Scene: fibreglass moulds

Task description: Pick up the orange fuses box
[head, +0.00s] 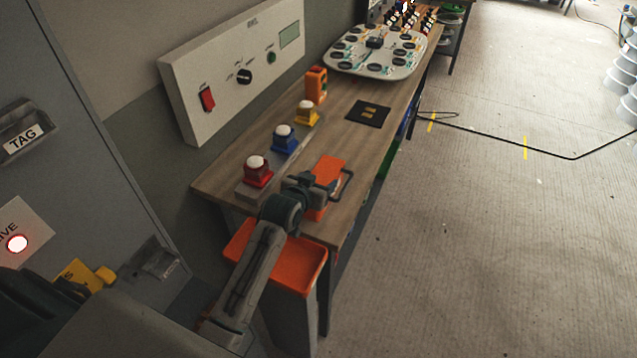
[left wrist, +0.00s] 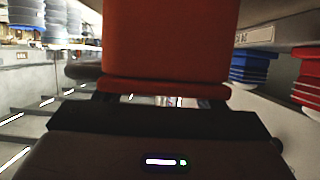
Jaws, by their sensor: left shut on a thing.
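The orange fuses box (head: 329,168) is at the near end of the wooden table, close to its right edge. My left gripper (head: 322,188) is shut on it, with dark fingers on either side. I cannot tell whether the box touches the tabletop or is slightly raised. In the left wrist view the orange-red box (left wrist: 170,40) fills the upper middle, right in front of the gripper. Its lower part is partly covered by the gripper. My right gripper is not in view.
Red (head: 257,172), blue (head: 285,139) and yellow (head: 306,113) buttons stand along the table's left side. Behind are a small orange device (head: 316,85), a black pad (head: 368,113) and a white board (head: 376,60). An orange tray (head: 302,274) sits below the near edge.

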